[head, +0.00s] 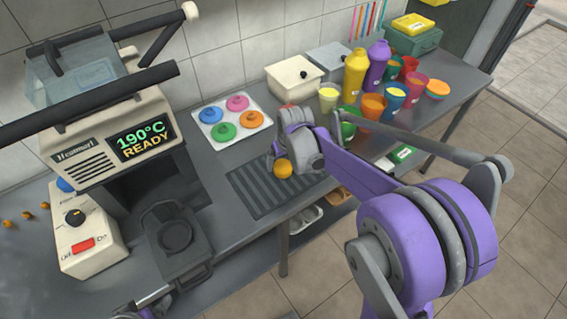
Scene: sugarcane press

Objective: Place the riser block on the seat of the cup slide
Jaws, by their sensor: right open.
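The cup slide (168,262) is a dark grey piece that sticks out at the front of the press. Its round seat (175,236) shows no block on it. My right gripper (277,158) is open over the ribbed dark mat, beside a small round orange-yellow piece (283,170). I cannot tell whether they touch, or whether this piece is the riser block; no other thing is clearly that block. Part of my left gripper (146,303) shows at the bottom edge, near the front of the slide; its fingers are mostly cut off.
The cream press (72,133) reads 190°C READY. A control box (85,232) with a knob and red switch stands left of the slide. A white tray (203,113) with coloured discs, two lidded boxes, bottles and cups fill the back. The ribbed mat (262,203) has bare room.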

